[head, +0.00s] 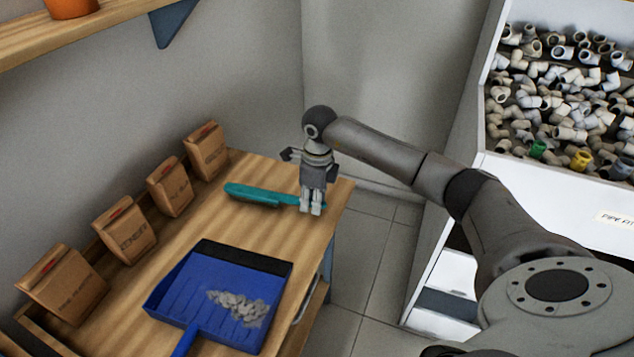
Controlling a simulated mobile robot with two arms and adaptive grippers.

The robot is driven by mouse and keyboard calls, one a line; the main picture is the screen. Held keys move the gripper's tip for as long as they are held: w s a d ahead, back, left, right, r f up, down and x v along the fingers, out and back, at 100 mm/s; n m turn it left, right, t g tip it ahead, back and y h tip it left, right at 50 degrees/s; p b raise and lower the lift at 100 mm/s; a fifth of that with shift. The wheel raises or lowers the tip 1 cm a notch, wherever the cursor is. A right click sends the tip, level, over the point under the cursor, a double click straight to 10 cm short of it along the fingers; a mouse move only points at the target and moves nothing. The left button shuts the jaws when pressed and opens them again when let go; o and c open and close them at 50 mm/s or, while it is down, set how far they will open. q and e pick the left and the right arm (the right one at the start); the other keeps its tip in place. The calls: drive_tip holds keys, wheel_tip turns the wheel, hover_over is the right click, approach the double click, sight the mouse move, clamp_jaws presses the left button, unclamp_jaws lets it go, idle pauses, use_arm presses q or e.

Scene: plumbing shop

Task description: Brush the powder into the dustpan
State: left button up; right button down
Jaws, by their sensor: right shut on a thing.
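The teal brush (262,196) lies along the far right part of the wooden bench top. My right gripper (311,208) points down and is shut on the brush's right end, near the bench's right edge. The fingers hide that end. The blue dustpan (185,287) lies on the bench in front, with its dark lip at the far side and its handle toward the viewer. A patch of grey, lumpy powder (238,307) shows within the pan's outline, on its right half. My left gripper is out of view.
Several brown paper bags (124,231) stand along the bench's back left edge. The wooden bench top (205,225) is clear between dustpan and brush. A white bin unit (555,185) full of pipe fittings stands at the right. A shelf (95,35) hangs upper left.

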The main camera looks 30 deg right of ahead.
drive_tip(key=s+a+p, duration=0.2)
drive_tip(key=s+a, duration=0.1)
drive_tip(key=s+a+p, duration=0.2)
drive_tip(key=s+a, duration=0.1)
drive_tip(key=a, duration=0.1)
drive_tip(key=s+a+p, duration=0.3)
drive_tip(key=a, duration=0.1)
drive_tip(key=shift+s+a+r, duration=0.1)
drive_tip(key=shift+a+r, duration=0.05)
drive_tip(key=s+a, duration=0.2)
drive_tip(key=s+a+p, duration=0.1)
drive_tip(key=s+a, duration=0.3)
drive_tip(key=a, duration=0.1)
drive_tip(key=shift+r, duration=0.15)
drive_tip(key=w+d+r+p, duration=0.4)
drive_tip(key=r, duration=0.5)
drive_tip(key=shift+d, duration=0.2)
